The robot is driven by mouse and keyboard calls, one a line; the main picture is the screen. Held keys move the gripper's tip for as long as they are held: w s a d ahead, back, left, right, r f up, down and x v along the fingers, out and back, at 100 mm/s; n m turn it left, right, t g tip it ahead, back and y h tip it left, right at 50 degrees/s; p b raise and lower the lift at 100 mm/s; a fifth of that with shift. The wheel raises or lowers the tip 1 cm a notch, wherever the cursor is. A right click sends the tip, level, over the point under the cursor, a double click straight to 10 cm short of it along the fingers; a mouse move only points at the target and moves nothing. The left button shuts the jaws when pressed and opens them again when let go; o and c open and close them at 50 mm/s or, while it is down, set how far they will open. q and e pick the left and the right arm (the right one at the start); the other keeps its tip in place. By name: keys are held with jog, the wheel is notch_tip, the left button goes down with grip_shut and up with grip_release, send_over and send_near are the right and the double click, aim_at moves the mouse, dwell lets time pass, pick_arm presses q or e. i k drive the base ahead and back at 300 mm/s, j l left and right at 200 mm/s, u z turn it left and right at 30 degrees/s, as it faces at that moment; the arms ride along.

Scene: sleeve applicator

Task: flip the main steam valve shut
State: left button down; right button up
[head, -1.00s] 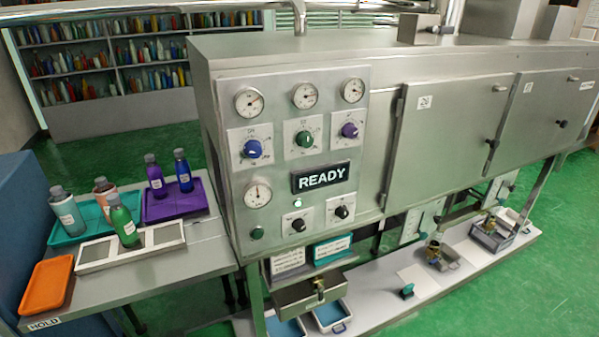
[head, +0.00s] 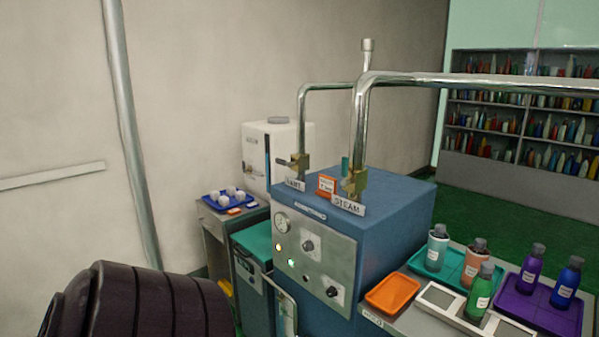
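The steam valve (head: 356,183) is a brass body at the foot of the thicker chrome pipe, on top of a blue boiler cabinet (head: 410,205). A white label reading STEAM (head: 348,205) stands in front of it. A teal handle (head: 345,167) stands upright at the valve, along the pipe. A second brass valve (head: 299,163) with a lever pointing left sits on the thinner pipe, behind a partly readable label (head: 295,184). A dark ribbed part of my own arm fills the lower left. Neither gripper shows.
An orange sign (head: 326,186) stands between the valves. A table at right holds an orange tray (head: 392,293), a teal tray (head: 424,263) and a purple tray (head: 530,312) with bottles. A white tank (head: 257,155) and a blue tray (head: 228,203) of white items are behind left.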

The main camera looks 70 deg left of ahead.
aim_at(344, 182)
jog(key=u, duration=1.9)
